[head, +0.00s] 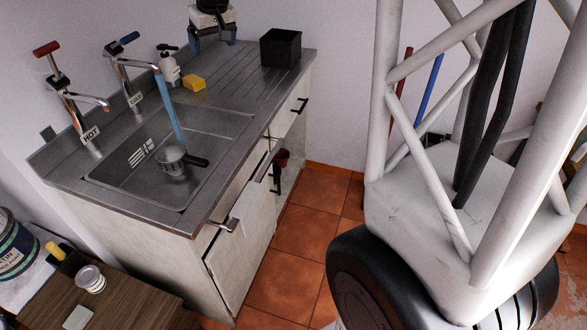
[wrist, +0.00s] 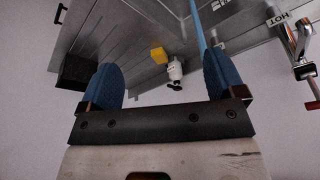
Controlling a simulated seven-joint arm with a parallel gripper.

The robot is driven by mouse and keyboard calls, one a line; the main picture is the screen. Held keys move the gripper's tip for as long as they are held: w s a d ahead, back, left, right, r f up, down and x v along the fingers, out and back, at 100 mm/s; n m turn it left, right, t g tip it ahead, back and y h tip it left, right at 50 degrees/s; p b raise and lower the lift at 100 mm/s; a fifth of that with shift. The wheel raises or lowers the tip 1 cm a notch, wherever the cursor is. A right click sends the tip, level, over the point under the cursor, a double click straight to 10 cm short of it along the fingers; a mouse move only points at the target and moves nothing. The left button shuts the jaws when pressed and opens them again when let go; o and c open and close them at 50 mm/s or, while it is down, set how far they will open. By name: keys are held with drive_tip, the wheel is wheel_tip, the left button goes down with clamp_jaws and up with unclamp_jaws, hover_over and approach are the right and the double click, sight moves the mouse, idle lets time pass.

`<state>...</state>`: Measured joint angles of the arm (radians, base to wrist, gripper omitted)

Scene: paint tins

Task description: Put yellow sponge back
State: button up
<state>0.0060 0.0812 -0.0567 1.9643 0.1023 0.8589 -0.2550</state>
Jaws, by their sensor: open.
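The yellow sponge (head: 194,82) lies on the steel counter behind the sink, right of a white soap bottle (head: 169,67). In the wrist view the sponge (wrist: 158,55) appears between my two blue fingers, beside the bottle (wrist: 174,68). My gripper (head: 213,42) is at the top of the head view, near the back wall and beyond the sponge. Its fingers are spread wide and empty in the wrist view (wrist: 162,82), apart from the sponge.
A black open box (head: 280,47) stands at the counter's back right. The HOT tap (head: 78,108) and COLD tap (head: 128,75) rise on the left. Blue water (head: 168,105) runs into a pot (head: 172,159) in the sink (head: 200,125). The ribbed drainboard (head: 245,72) is clear.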

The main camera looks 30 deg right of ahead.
drive_tip(key=s+f, duration=0.2)
drive_tip(key=s, duration=1.2)
drive_tip(key=s+d+f+m, duration=0.1)
drive_tip(key=s+f, duration=0.2)
drive_tip(key=s, duration=1.1)
drive_tip(key=s+f+m+h, duration=0.1)
drive_tip(key=s+f, duration=0.2)
drive_tip(key=s, duration=1.2)
drive_tip(key=shift+d+g, duration=0.15)
drive_tip(key=shift+g, duration=0.25)
drive_tip(key=shift+o, duration=0.4)
